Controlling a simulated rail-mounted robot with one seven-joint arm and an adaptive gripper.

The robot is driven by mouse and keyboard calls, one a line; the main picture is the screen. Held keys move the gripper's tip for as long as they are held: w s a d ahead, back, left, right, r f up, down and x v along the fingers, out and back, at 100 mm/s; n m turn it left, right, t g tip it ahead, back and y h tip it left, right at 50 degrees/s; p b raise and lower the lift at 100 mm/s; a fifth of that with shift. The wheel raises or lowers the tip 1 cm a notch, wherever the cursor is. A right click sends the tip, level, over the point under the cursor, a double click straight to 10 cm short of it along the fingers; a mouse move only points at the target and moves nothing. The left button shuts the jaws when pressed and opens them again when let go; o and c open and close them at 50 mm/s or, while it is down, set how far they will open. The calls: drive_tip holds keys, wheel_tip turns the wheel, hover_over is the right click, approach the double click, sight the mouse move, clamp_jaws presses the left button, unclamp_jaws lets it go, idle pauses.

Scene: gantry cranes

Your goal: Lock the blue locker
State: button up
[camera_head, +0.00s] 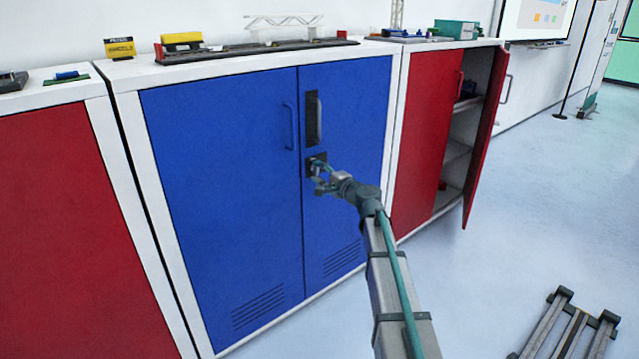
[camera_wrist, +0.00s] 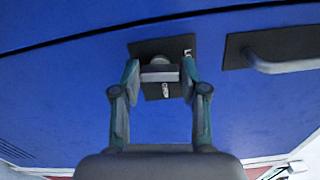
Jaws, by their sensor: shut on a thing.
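The blue locker (camera_head: 225,200) stands in the middle of the head view with both doors closed flush. Its right door carries a handle on a dark plate (camera_head: 313,118) and, below it, a small dark lock plate with a knob. In the wrist view the lock plate (camera_wrist: 147,47) has white lettering, partly hidden, and a grey knob (camera_wrist: 160,72) at its middle. My gripper (camera_head: 318,176) reaches the lock from the front right. In the wrist view my gripper (camera_wrist: 160,78) has one finger on each side of the knob, shut on it.
Red lockers stand on both sides; the right one (camera_head: 425,130) has its right door (camera_head: 484,140) swung open into the room. Models, including a white bridge (camera_head: 283,22), lie on top of the lockers. The floor at the right (camera_head: 540,200) is mostly clear.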

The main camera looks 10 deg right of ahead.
drive_tip(key=shift+f+n+b, duration=0.15)
drive_tip(key=shift+n+b, duration=0.45)
drive_tip(key=o, duration=1.1)
drive_tip(key=shift+o, duration=0.2)
drive_tip(key=shift+s, duration=0.1)
drive_tip(key=v, duration=1.2)
